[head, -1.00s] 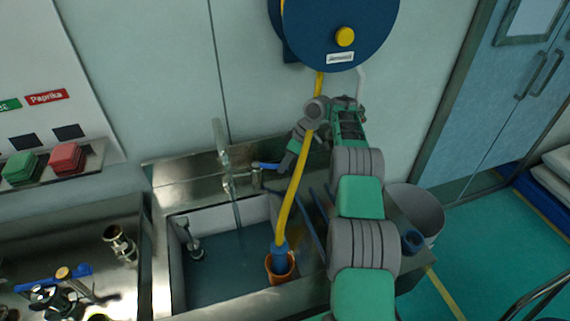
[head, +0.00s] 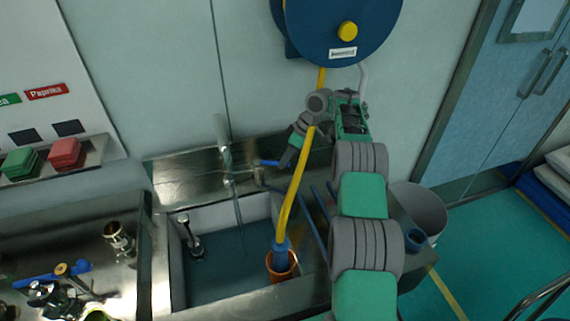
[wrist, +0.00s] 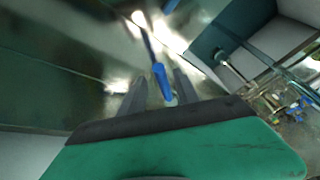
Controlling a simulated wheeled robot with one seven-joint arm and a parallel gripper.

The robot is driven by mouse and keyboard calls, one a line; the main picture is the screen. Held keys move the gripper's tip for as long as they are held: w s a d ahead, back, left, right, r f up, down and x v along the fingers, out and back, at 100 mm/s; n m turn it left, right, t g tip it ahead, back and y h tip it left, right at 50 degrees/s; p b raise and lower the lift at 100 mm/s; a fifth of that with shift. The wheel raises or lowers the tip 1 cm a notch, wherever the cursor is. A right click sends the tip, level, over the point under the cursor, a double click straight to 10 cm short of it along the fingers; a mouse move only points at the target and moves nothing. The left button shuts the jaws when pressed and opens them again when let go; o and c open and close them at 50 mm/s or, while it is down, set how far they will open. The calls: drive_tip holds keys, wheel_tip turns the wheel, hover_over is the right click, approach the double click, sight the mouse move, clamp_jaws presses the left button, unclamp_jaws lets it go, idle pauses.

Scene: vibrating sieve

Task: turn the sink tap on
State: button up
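The sink tap (head: 229,168) stands at the back of the steel sink (head: 200,237). Its blue lever (head: 268,163) points right, toward my gripper (head: 284,160). In the wrist view the blue lever (wrist: 161,80) lies between the two dark fingers of my gripper (wrist: 157,86), with visible space on both sides, so the gripper is open around its end. Contact with a finger cannot be made out. A thin pale vertical streak hangs below the tap over the basin; I cannot tell whether it is water.
A grey bin (head: 420,208) stands right of the sink. Metal fittings (head: 118,240) lie on the left counter.

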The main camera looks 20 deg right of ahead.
drive_tip(key=s+r+n+t+h+b, duration=0.25)
drive_tip(key=r+b, duration=0.25)
drive_tip(key=b, duration=1.2)
drive_tip(key=shift+m+t+y, duration=0.25)
drive_tip(key=shift+m, duration=0.1)
drive_tip(key=b+x, duration=0.1)
drive_tip(key=x, duration=0.5)
drive_tip(key=shift+w+f+b, duration=0.1)
drive_tip(key=shift+f+b, duration=0.2)
drive_tip(key=shift+f, duration=0.1)
drive_tip(key=shift+c, duration=0.4)
clamp_jaws()
